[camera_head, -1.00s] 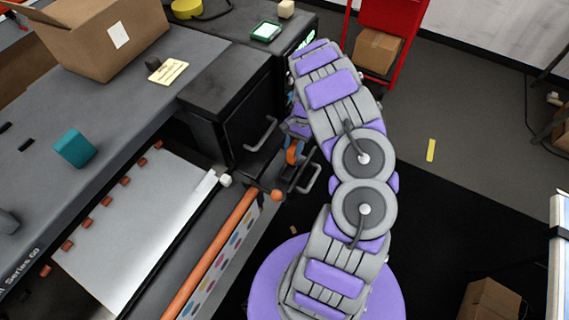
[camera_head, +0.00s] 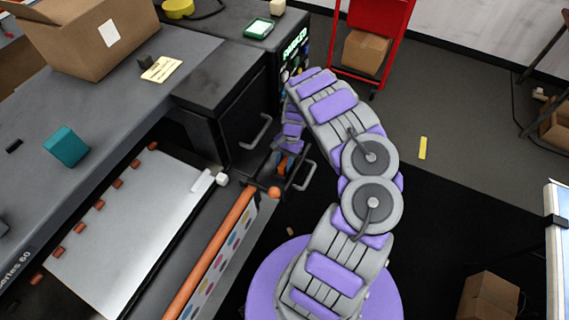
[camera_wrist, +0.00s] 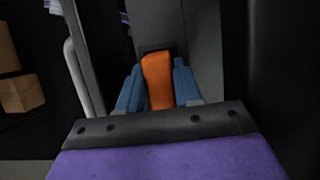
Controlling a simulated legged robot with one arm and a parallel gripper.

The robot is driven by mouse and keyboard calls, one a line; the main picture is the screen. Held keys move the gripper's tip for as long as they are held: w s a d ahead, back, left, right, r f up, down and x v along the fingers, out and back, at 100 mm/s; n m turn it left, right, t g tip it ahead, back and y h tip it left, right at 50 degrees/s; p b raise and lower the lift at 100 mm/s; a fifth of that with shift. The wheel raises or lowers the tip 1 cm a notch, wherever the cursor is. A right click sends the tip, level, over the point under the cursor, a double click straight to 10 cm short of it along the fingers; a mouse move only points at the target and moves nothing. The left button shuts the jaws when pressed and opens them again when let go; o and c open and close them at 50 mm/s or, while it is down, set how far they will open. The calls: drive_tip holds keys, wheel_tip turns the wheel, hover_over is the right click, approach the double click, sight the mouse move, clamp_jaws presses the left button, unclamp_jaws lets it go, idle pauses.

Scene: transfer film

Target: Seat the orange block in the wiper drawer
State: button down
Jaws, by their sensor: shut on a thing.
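The orange block (camera_wrist: 157,82) stands between the two blue fingers of my gripper (camera_wrist: 158,88) in the wrist view. My gripper is shut on it. The block's far end is at a dark notch in a grey part (camera_wrist: 172,22); I cannot tell how deep it sits. In the head view, a bit of the orange block (camera_head: 282,163) shows below my purple and grey wrist, at the open wiper drawer. The drawer's metal handle (camera_head: 305,177) is just right of it, and also shows left of my gripper in the wrist view (camera_wrist: 84,75). My arm hides much of the drawer.
Another handle (camera_head: 257,133) is on the dark cabinet front left of my wrist. An orange roller (camera_head: 222,240) with a ball end and a white sheet (camera_head: 135,235) lie left. A teal block (camera_head: 66,146) and a cardboard box (camera_head: 88,38) are on the machine top.

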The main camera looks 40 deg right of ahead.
drive_tip(key=c, duration=1)
unclamp_jaws()
drive_tip(key=shift+a, duration=0.2)
drive_tip(key=shift+o, duration=0.9)
drive_tip(key=shift+s+d, duration=0.1)
drive_tip(key=shift+o, duration=0.2)
drive_tip(key=shift+d, duration=0.35)
drive_tip(key=shift+r, duration=0.45)
drive_tip(key=p+v, duration=0.2)
drive_tip(key=v, duration=0.8)
drive_tip(key=s+a+r+n+g+h, duration=0.1)
drive_tip(key=a+r, duration=0.2)
drive_tip(key=r, duration=0.4)
drive_tip(key=s+a+r+n+h, duration=0.1)
drive_tip(key=a+r, duration=0.1)
drive_tip(key=r, duration=0.6)
drive_tip(key=s+a+r+n+h, duration=0.2)
drive_tip(key=s+a+r+n, duration=0.1)
drive_tip(key=s+a+r, duration=0.55)
drive_tip(key=s+a+r+n, duration=0.2)
drive_tip(key=s+a+n, duration=0.2)
drive_tip(key=s+a, duration=0.4)
drive_tip(key=s+a+r+n, duration=0.2)
drive_tip(key=s+a+n, duration=0.2)
drive_tip(key=s+a, duration=0.5)
drive_tip(key=shift+s+r+n+t, duration=0.25)
drive_tip(key=shift+r+n+t, duration=0.05)
drive_tip(key=shift+r+t, duration=0.1)
